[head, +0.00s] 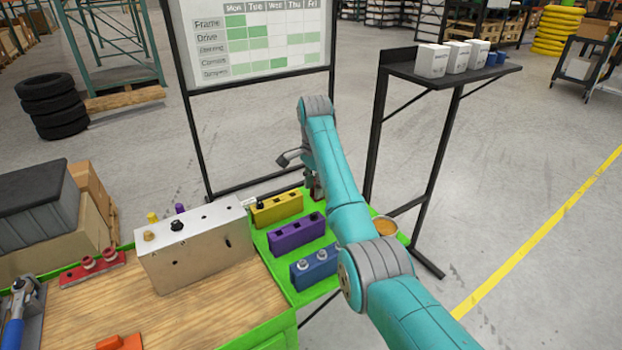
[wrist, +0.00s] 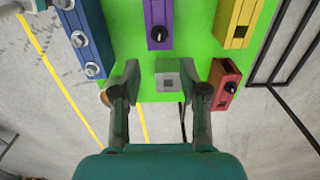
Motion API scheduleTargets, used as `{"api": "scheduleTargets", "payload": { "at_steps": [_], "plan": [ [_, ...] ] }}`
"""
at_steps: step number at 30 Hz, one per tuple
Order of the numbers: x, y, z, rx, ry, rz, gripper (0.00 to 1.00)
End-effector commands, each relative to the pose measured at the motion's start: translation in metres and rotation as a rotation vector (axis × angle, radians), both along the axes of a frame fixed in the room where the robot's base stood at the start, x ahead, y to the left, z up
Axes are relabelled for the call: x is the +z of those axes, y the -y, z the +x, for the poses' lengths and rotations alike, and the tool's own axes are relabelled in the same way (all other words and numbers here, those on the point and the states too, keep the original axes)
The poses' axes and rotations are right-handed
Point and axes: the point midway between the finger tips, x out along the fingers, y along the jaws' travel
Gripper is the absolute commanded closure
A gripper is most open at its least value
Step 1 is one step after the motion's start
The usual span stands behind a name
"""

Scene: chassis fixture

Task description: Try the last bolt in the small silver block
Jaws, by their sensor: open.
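The small silver block (wrist: 160,67) is in the wrist view at the edge of the green surface, with a darker square in its top. I cannot tell whether that square is a hole or a bolt head. My gripper (wrist: 165,90) is open, its fingers to the left and right of the block, with nothing held. I cannot tell its height above the block. In the head view my arm hides the block and most of the gripper. Silver bolts stand in the blue block (head: 315,270), which also shows in the wrist view (wrist: 83,38).
A small red block (wrist: 226,86) is close beside the right finger. The purple block (head: 296,235) and yellow block (head: 276,209) stand on the green surface. A large silver box (head: 195,250) stands left on the wooden bench (head: 100,310). A round bowl (head: 385,226) is at the right.

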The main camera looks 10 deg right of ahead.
Motion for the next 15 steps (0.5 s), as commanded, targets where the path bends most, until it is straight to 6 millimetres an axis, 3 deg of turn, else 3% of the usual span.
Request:
{"api": "scheduleTargets", "payload": {
  "at_steps": [15],
  "plan": [
    [-0.045, 0.000, -0.001, 0.000, -0.002, 0.000, 0.56]
  ]
}}
